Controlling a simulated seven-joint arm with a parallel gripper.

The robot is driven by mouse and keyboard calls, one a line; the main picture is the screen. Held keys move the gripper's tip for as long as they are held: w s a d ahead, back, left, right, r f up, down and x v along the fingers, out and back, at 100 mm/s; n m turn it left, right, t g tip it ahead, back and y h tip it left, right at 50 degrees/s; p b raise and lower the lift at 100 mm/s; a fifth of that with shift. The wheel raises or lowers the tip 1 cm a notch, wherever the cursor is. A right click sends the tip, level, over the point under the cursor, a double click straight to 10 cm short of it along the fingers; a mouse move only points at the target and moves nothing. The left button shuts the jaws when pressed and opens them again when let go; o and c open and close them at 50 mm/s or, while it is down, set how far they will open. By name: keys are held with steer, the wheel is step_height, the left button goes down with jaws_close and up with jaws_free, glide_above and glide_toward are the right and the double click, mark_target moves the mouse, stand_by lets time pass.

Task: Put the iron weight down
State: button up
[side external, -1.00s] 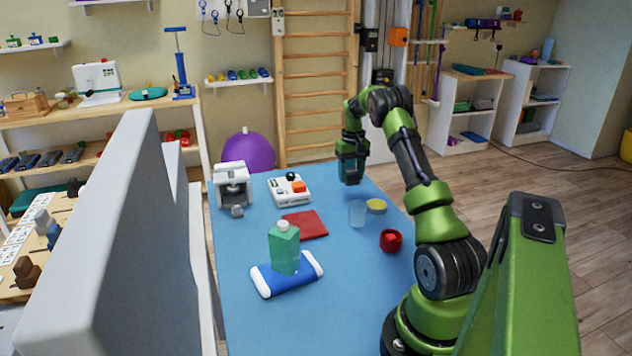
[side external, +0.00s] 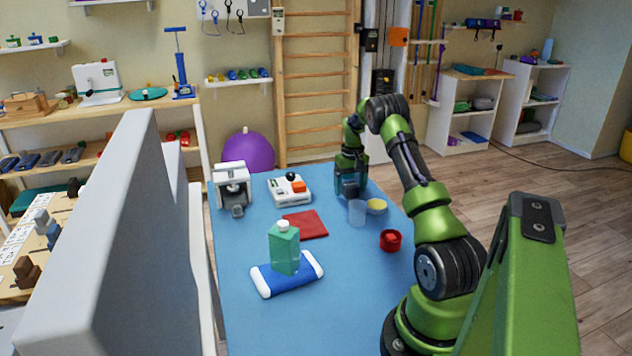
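A yellow round item (side external: 377,206) and a red round item (side external: 390,240) lie near the cup.

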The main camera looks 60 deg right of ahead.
mark_target(350, 184)
step_height(350, 184, up, 12)
steer(key=w+a+r+n+t, duration=0.1)
steer(key=a+r, duration=0.4)
steer(key=a, duration=0.4)
steer(key=w+a+r+n+t, duration=0.15)
steer(key=a+r, duration=0.35)
steer(key=a, duration=0.5)
steer(key=w+a+r+t, duration=0.2)
steer(key=a+r, duration=0.3)
steer(key=a, duration=0.4)
steer(key=s+a+f+n+t+y, duration=0.1)
steer(key=s+a, duration=0.6)
steer(key=a, duration=0.3)
steer(key=s+a+f+n+t+y, duration=0.1)
steer(key=s+a+f, duration=0.1)
steer(key=s+a, duration=0.5)
steer(key=a, duration=0.3)
steer(key=shift+f+t, duration=0.25)
steer(key=shift+t, duration=0.1)
